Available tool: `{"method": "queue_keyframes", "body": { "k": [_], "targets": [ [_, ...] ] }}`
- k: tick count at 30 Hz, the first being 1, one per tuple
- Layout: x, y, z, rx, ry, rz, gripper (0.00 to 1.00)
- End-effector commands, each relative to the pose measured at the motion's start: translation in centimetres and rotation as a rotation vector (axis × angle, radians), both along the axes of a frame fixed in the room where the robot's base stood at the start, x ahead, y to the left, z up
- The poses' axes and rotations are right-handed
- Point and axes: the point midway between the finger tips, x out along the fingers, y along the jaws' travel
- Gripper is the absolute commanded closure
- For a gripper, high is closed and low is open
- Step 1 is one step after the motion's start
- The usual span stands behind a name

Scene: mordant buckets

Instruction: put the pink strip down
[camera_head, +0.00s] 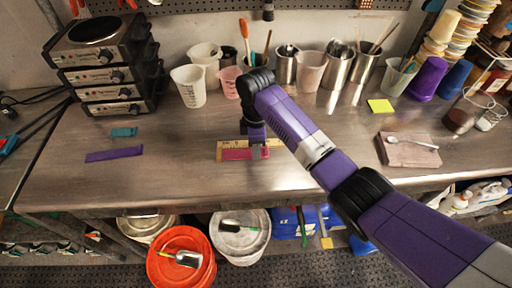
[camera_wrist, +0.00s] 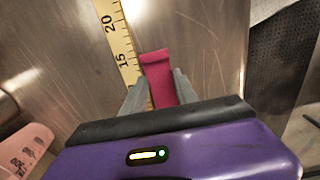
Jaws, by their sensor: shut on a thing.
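The pink strip (camera_wrist: 158,75) lies between the two fingers of my gripper (camera_wrist: 160,95) in the wrist view. My gripper is shut on it. In the head view the pink strip (camera_head: 235,154) is low over the steel bench, beside a yellow ruler (camera_head: 222,145); I cannot tell whether it touches the bench. My gripper (camera_head: 257,150) covers part of the strip and ruler there. The ruler (camera_wrist: 118,45) runs along the strip's left side in the wrist view.
On the steel bench (camera_head: 180,180) lie a purple strip (camera_head: 114,154) and a teal strip (camera_head: 123,132) to the left. A wooden block with a spoon (camera_head: 408,150) and a yellow note (camera_head: 380,106) are to the right. Cups and steel pots line the back. The bench front left of centre is clear.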

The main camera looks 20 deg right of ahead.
Motion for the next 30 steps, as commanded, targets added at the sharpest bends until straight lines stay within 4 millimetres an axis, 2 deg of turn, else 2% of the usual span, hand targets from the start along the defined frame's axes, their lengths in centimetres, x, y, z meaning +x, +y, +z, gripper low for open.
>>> {"method": "queue_keyframes", "body": {
  "k": [23, 24, 26, 27, 30],
  "targets": [
    [-0.5, 0.1, -2.3, -0.002, 0.011, 0.002, 1.00],
    [-0.5, 0.1, -2.4, -0.002, 0.011, 0.002, 0.57],
    [-0.5, 0.1, -2.4, -0.002, 0.011, 0.002, 0.45],
    [-0.5, 0.1, -2.4, -0.002, 0.011, 0.002, 0.43],
    [-0.5, 0.1, -2.2, -0.002, 0.011, 0.002, 0.43]
  ]
}}
